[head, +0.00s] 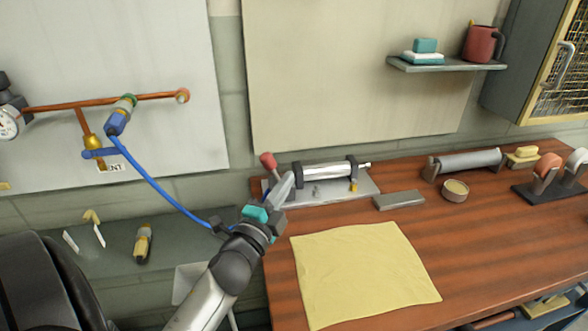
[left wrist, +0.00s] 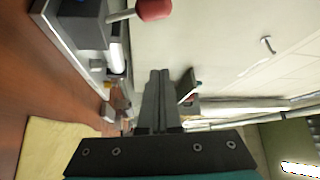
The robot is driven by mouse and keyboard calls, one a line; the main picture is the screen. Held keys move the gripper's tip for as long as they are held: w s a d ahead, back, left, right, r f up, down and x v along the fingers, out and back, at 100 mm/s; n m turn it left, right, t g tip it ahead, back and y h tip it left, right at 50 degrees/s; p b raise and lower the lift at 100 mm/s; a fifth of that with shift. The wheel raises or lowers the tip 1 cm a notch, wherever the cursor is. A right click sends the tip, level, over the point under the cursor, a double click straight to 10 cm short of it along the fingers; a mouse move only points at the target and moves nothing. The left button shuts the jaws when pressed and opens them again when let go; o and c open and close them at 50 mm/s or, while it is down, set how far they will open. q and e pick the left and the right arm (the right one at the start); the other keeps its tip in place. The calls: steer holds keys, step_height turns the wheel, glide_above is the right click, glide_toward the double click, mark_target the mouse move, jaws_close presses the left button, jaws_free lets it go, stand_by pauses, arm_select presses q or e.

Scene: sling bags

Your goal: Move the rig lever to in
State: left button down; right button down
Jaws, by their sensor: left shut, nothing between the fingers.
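The rig is a grey metal plate (head: 345,188) on the wooden bench with a silver cylinder (head: 325,170) between dark end blocks. Its lever has a red knob (head: 268,160) at the left end, standing up and tilted left. In the left wrist view the red knob (left wrist: 153,9) and its pale rod show at the top, beside a dark block (left wrist: 85,25). My left gripper (head: 289,178) is shut and empty, just right of and slightly below the knob in the head view. Its shut fingers (left wrist: 158,85) appear apart from the knob. Part of the lever's base is hidden behind the gripper.
A yellow cloth (head: 365,270) lies flat in front of the rig. A grey bar (head: 399,200), a small round tin (head: 455,190) and a grey roller (head: 468,162) are to the right. A blue hose (head: 165,190) hangs from the wall pipe at left.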

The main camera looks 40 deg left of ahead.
arm_select(q)
steer(key=v, duration=0.3)
steer(key=shift+s+f, duration=0.1)
steer(key=shift+s, duration=0.05)
arm_select(e)
steer(key=shift+a+f, duration=0.1)
steer(key=shift+a, duration=0.2)
steer(key=shift+d, duration=0.2)
